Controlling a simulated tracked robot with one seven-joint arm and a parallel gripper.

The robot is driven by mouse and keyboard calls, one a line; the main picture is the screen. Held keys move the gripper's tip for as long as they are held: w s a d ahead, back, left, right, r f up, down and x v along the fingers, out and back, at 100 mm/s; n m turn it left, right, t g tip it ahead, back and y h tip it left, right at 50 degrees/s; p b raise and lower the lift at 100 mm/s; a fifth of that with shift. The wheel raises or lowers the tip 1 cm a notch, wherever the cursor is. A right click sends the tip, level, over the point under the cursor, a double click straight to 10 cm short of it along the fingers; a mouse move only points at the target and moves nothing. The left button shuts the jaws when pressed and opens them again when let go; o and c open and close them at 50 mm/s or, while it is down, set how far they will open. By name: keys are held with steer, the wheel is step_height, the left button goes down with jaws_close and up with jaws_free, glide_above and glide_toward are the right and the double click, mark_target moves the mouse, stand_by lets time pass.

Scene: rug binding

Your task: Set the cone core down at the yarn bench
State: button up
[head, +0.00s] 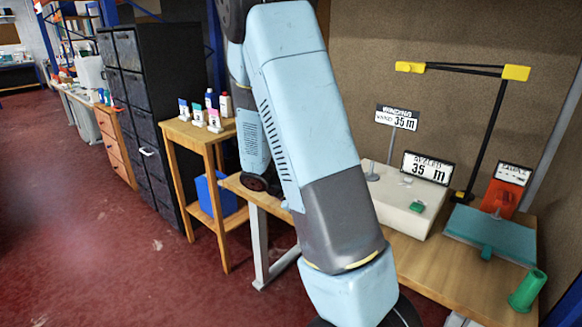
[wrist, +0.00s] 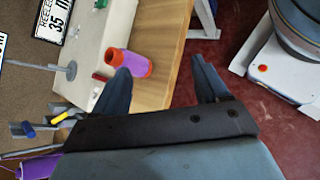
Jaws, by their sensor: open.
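In the wrist view, a spool-like core (wrist: 130,63), purple with an orange end, is on the wooden bench (wrist: 160,72) beside the white machine. It lies close to my gripper's left fingertip, which overlaps it in the picture; I cannot tell if they touch. My gripper (wrist: 158,58) is open, with nothing held between its two fingers. My arm hides the spool and the gripper in the head view. A green cone-shaped piece (head: 527,290) is on the right front of the bench (head: 440,272) there. I cannot tell which piece is the cone core.
The white machine (head: 405,200) with a "35 m" sign (head: 428,168) stands on the bench, with a teal plate (head: 492,233) to its right. A small side table (head: 195,130) holds several bottles. A blue bin (head: 214,193) is beneath. Red floor (head: 90,230) is clear at left.

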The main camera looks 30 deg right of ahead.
steer(key=s+a+r+m+t+y, duration=0.2)
steer(key=s+a+r+t+y, duration=0.1)
steer(key=r, duration=0.5)
steer(key=s+a+r+m+t+y, duration=0.2)
steer(key=s+a+r+t+y, duration=0.1)
steer(key=s+a+r, duration=0.3)
steer(key=s+a+r+m+t+y, duration=0.3)
steer(key=s+a+r+t, duration=0.1)
steer(key=a+r, duration=0.3)
step_height(320, 180, up, 3)
steer(key=shift+s+f+y, duration=0.1)
steer(key=shift+s+y, duration=0.3)
steer(key=shift+a, duration=0.1)
